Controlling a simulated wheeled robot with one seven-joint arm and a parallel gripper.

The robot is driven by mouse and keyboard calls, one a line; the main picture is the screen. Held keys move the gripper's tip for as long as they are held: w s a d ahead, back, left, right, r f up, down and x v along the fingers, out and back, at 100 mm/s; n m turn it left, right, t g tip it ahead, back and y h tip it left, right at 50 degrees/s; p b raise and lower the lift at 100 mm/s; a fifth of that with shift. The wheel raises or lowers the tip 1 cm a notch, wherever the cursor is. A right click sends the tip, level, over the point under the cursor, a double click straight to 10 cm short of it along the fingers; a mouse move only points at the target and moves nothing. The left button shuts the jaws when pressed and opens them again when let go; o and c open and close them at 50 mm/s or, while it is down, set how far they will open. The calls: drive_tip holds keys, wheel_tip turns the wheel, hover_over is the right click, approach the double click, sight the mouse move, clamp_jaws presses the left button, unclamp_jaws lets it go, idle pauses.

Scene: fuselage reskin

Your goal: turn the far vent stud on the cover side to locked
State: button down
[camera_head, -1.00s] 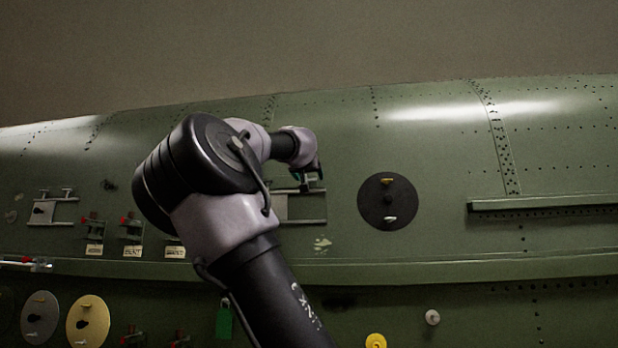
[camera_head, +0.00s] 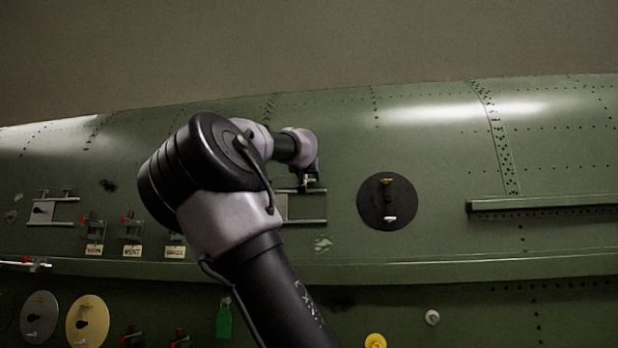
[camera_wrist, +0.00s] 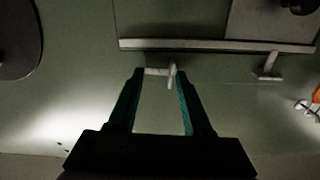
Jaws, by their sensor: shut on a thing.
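My gripper (camera_wrist: 158,72) is closed around a small pale stud (camera_wrist: 171,75) on the green skin in the wrist view. One finger is at each side of the stud's short crossbar, which lies roughly along the nearby rail (camera_wrist: 200,45). A second, similar T-shaped stud (camera_wrist: 268,66) stands to the right at the rail, apart from my fingers. In the head view my gripper (camera_head: 309,184) is at the upper rail of the vent cover, and my arm hides the cover's left part. The grey cover plate (camera_head: 302,207) shows beside my arm. Lock markings cannot be made out.
A dark round disc (camera_head: 372,215) with a yellow and a white peg is to the right of the cover. A long ledge (camera_head: 540,203) juts out farther right. Red-handled fittings with labels (camera_head: 132,251) and another railed vent (camera_head: 42,211) are to the left.

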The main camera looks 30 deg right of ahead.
drive_tip(key=shift+f+m, duration=0.15)
drive_tip(key=shift+m, duration=1.05)
drive_tip(key=shift+f+m, duration=0.15)
drive_tip(key=shift+m, duration=1.05)
drive_tip(key=shift+c, duration=1.6)
unclamp_jaws()
drive_tip(key=v, duration=1.1)
drive_tip(key=shift+w, duration=0.1)
